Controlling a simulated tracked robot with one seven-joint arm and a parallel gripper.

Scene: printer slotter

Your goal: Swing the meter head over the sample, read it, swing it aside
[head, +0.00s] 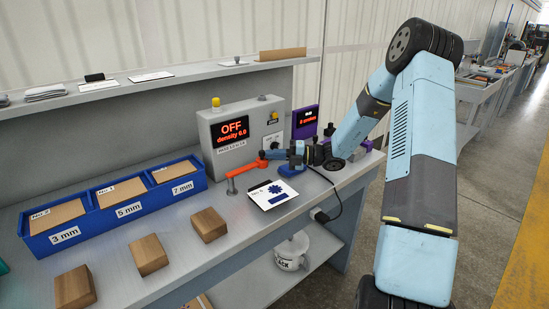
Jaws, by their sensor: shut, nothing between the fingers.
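The grey meter box (238,133) stands on the bench, and its display reads "OFF" and "density 0.0". An orange swing arm (246,170) stretches from a post on the left toward my gripper. The sample card (273,193), white with a dark blue print, lies on the bench in front of the arm. My gripper (276,155) is shut and empty, close to the right end of the orange arm, behind the card. I cannot tell whether it touches the arm. The meter head is not clearly distinguishable there.
A blue three-part bin (118,212) marked 3, 5 and 7 mm stands at the left. Wooden blocks (148,255) line the front edge. A purple display box (305,122) stands behind my wrist. A shelf (150,84) runs along the back.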

